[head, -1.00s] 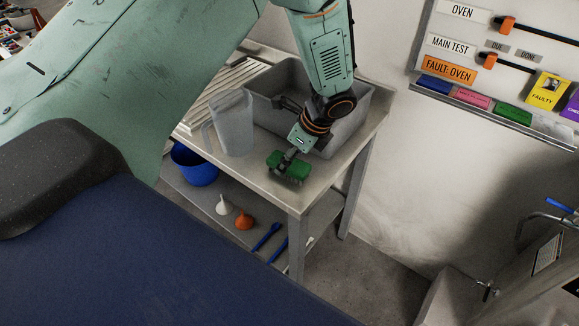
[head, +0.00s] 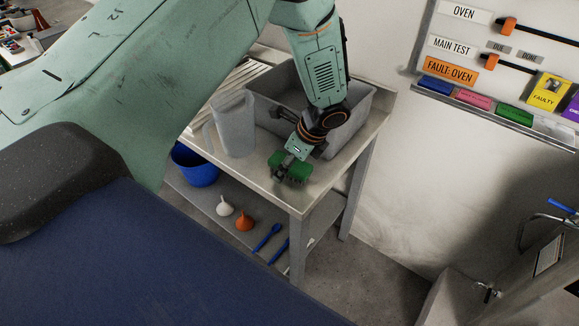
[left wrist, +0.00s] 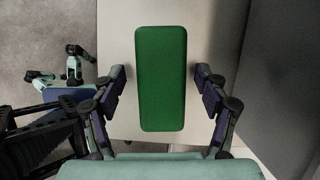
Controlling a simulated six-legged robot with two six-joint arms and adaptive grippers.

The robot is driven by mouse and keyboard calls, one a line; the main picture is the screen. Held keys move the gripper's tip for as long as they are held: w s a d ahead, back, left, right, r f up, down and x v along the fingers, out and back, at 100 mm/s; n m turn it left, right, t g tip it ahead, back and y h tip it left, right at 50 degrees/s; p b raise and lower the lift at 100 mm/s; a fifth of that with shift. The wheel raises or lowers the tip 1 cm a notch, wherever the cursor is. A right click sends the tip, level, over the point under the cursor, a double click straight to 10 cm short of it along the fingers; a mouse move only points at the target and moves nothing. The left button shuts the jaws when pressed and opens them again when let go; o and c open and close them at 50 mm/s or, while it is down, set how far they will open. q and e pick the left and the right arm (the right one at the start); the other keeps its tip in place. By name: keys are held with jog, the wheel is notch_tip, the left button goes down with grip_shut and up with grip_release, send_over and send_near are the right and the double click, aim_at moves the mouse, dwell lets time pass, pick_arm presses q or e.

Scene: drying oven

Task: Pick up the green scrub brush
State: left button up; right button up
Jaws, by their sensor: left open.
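The green scrub brush (head: 292,166) lies on the steel table (head: 318,188) near its front corner, its bristles showing at the lower side. In the left wrist view the green block of the brush (left wrist: 161,80) stands lengthwise between the two fingers. My left gripper (head: 284,170) reaches down to the brush. It is open, with a finger on each side of the brush and a visible gap at both sides in the left wrist view (left wrist: 163,85). The far finger is partly hidden behind the brush in the head view. My right gripper is not in view.
A grey basin (head: 352,137) stands right behind the gripper, and a clear jug (head: 233,125) stands to the left. A lower shelf holds a blue bucket (head: 196,167), a white funnel (head: 224,207) and an orange funnel (head: 244,221). A wall board (head: 500,50) is at upper right.

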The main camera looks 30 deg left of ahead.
pick_arm(q)
jog(key=shift+w+d, duration=0.1)
jog(key=shift+f, duration=0.1)
jog(key=shift+c, duration=0.6)
jog(key=c, duration=1.2)
jog(key=shift+o, duration=0.2)
notch_tip(320, 180, up, 10)
jog(key=shift+r+p, duration=0.1)
jog(key=shift+p, duration=0.65)
jog(key=shift+r, duration=0.2)
